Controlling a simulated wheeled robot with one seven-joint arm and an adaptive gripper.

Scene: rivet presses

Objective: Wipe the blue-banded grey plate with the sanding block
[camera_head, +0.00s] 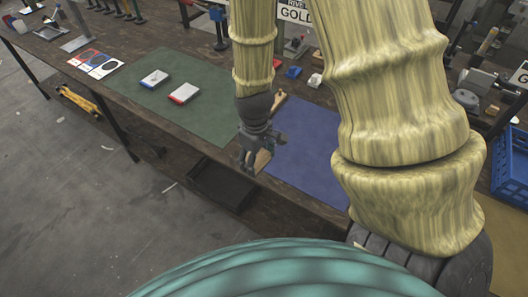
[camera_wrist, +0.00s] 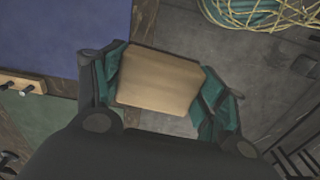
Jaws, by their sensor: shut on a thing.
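My gripper (camera_head: 247,155) is shut on the sanding block (camera_wrist: 158,82), a tan wooden block held between both fingers in the wrist view. In the head view the gripper is near the table's front edge, by the gap between the green and blue mats. The block (camera_head: 263,160) shows there partly behind the fingers. The blue-banded grey plate (camera_head: 154,78) lies on the green mat (camera_head: 205,118), up and left of my gripper and well apart from it. The block's underside is hidden.
A similar red-banded plate (camera_head: 184,93) lies just right of the blue-banded one. A blue mat (camera_head: 310,150) is right of my gripper. A wooden piece with pegs (camera_wrist: 20,83) lies between the mats. A dark open bin (camera_head: 222,186) is below the table edge. Presses line the back.

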